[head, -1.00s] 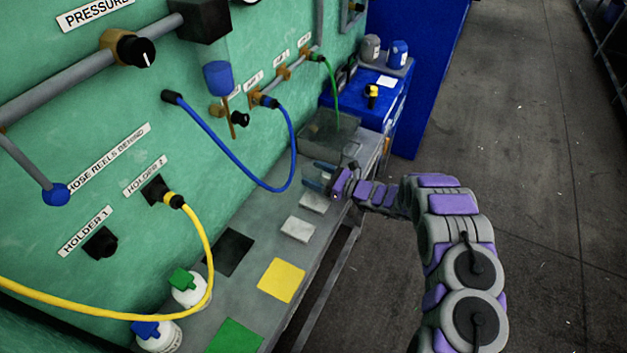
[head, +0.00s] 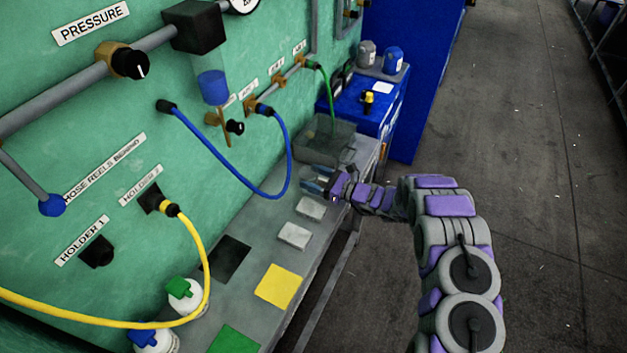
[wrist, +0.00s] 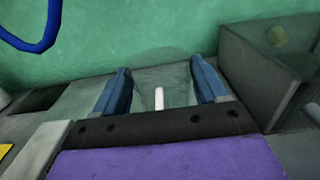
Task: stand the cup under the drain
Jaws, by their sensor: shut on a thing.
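My gripper (head: 316,182) is over the far part of the grey bench, in front of the green panel. In the wrist view its two blue fingers (wrist: 160,88) are shut on a clear cup (wrist: 142,82) with a white strip on its near side. The cup looks upright, close to the bench; I cannot tell whether it touches. In the head view it is too small to make out. A clear bowl with blue liquid (head: 212,86) hangs on the panel, with a brass drain fitting (head: 223,130) below it, left of my gripper.
A clear grey-walled tank (head: 327,140) stands just beyond my gripper, and at right in the wrist view (wrist: 255,75). A blue hose (head: 225,168) loops out left of it. Pale blocks (head: 294,236), black and yellow squares (head: 279,286) and capped bottles (head: 184,297) occupy the nearer bench (head: 210,312).

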